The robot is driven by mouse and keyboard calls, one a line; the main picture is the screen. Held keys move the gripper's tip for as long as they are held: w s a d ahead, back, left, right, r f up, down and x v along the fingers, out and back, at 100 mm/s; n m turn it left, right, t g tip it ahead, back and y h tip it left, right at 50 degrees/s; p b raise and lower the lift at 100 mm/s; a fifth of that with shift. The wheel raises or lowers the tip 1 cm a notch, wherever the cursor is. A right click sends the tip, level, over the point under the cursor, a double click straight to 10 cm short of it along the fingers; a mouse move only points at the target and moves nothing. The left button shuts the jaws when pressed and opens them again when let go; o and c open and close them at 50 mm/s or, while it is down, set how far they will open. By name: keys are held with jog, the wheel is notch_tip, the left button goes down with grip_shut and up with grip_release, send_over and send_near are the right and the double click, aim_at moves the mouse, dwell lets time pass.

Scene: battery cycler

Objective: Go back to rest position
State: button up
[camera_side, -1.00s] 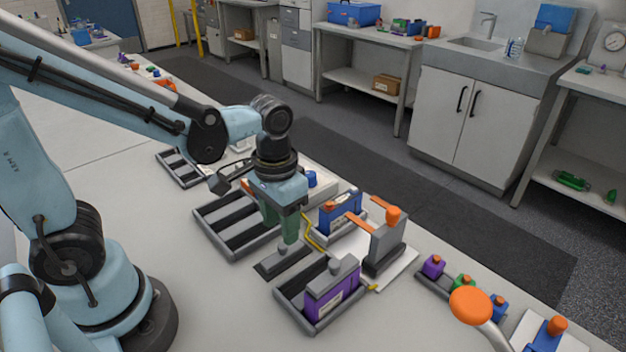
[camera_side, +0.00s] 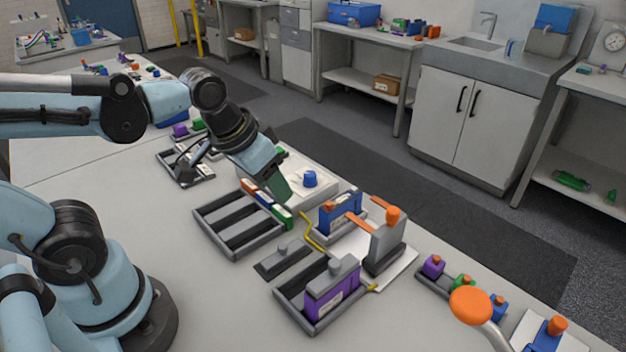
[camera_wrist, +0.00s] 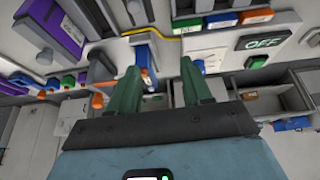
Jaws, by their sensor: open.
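My gripper (camera_side: 278,188) has green fingers and is raised and tilted above the table, near the back right end of a grey slotted tray. In the wrist view my gripper (camera_wrist: 160,75) shows its two fingers apart with nothing held between them. A flat dark plate with a small knob (camera_side: 283,258) lies on the table in front of that tray.
A purple block with a grey top (camera_side: 332,292) stands in a front tray. A blue block (camera_side: 340,215) and an upright grey lever stand with an orange knob (camera_side: 386,248) are to the right. A white box with a blue knob (camera_side: 310,180) is behind. The near table is clear.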

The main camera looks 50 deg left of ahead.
jog(key=shift+w+a+r+t, duration=0.15)
jog(key=shift+a+t, duration=0.2)
jog(key=shift+t, duration=0.2)
jog(key=shift+w+a+r+t, duration=0.1)
jog(key=shift+a+t, duration=0.25)
jog(key=shift+t, duration=0.2)
